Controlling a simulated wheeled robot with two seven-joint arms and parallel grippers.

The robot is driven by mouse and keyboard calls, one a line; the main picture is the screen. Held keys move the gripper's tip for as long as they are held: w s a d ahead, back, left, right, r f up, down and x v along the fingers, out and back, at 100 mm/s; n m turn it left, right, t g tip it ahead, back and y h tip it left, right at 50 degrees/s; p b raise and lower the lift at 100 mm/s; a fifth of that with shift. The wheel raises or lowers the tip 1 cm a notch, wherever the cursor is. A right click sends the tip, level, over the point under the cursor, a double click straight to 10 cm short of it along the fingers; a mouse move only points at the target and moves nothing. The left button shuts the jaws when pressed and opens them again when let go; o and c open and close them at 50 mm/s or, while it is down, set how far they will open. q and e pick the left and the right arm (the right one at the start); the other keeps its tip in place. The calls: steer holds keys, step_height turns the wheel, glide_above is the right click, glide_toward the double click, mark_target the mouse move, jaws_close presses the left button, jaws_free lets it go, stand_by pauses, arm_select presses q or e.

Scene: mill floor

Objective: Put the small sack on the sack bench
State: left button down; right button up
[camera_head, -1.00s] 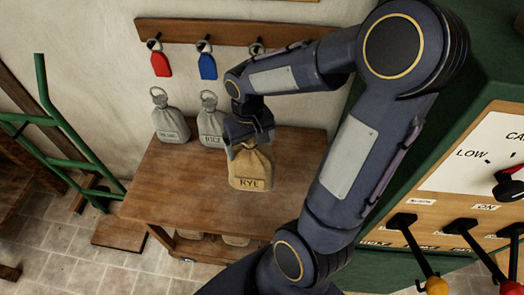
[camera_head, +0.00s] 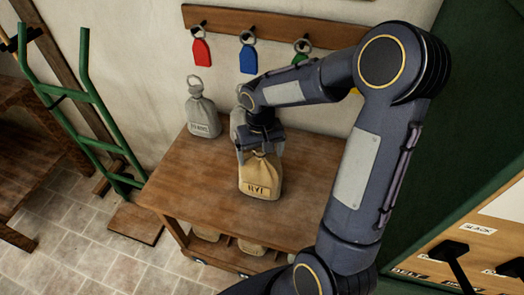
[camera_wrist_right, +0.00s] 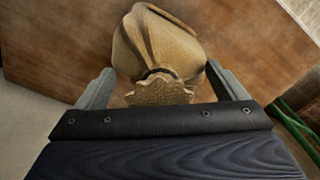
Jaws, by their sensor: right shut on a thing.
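The small tan sack (camera_head: 261,180) with a dark printed label is in my right gripper (camera_head: 260,148). The gripper comes from above and is shut on the sack's neck; the sack also shows between the fingers in the right wrist view (camera_wrist_right: 165,45). The sack is upright at the middle of a wooden bench (camera_head: 190,172). I cannot tell whether its base touches the top. A grey sack (camera_head: 204,118) stands at the bench's back left. Another grey sack (camera_head: 237,121) is mostly hidden behind my right gripper. My left gripper is not in view.
A green hand truck (camera_head: 87,100) leans left of the bench. Red (camera_head: 202,52), blue (camera_head: 248,60) and green tags hang on a wall rail above. A panel with levers (camera_head: 455,250) is at the lower right. The bench's front left top is clear.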

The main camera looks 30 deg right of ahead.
stand_by(0.3)
steer(key=shift+f, duration=0.2)
steer(key=o, duration=1.8)
steer(key=shift+c, duration=0.2)
step_height(320, 180, up, 12)
steer(key=shift+r, duration=0.2)
